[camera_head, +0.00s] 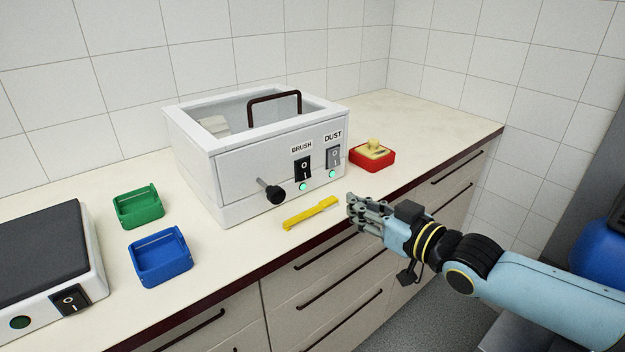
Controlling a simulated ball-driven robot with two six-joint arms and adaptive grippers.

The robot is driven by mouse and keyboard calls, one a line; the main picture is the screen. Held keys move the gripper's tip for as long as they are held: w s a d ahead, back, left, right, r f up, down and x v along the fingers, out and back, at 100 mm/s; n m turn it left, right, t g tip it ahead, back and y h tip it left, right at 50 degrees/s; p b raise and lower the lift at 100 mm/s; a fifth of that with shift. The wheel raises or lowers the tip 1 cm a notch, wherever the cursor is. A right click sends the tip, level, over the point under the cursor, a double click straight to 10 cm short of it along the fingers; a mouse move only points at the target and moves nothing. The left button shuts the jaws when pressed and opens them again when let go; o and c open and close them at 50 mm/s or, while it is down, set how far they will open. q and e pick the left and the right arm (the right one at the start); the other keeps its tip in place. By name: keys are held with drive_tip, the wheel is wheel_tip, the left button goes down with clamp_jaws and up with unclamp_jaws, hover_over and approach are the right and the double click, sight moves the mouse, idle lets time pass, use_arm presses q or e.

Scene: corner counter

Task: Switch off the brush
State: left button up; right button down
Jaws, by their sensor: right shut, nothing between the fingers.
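The white box machine (245,165) stands on the counter with a clear lid and a dark handle. On its front, the black BRUSH rocker switch (303,168) sits under a BRUSH label, with a lit green lamp (303,186) below it. Right of it is the grey DUST switch (333,157), also with a lit green lamp (332,173). My right gripper (352,208) is shut and empty, in front of the machine at the lower right of the switches and apart from them. My left gripper is not in view.
A black knob (271,190) sticks out of the machine's front. A yellow brush-like tool (311,212) lies before it. A red tray (372,155), green tray (138,206) and blue tray (160,256) stand on the counter. A dark-topped device (45,255) is at left.

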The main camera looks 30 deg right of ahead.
drive_tip(key=b, duration=0.8)
approach(304, 178)
drive_tip(key=shift+w+f, duration=0.15)
drive_tip(key=shift+f, duration=0.15)
drive_tip(key=w+b, duration=0.3)
drive_tip(key=w, duration=0.2)
drive_tip(key=shift+w+a+f, duration=0.1)
drive_tip(key=shift+w+a, duration=0.05)
drive_tip(key=shift+w, duration=0.2)
drive_tip(key=shift+w+a, duration=0.1)
drive_tip(key=shift+w, duration=0.6)
drive_tip(key=shift+b, duration=0.3)
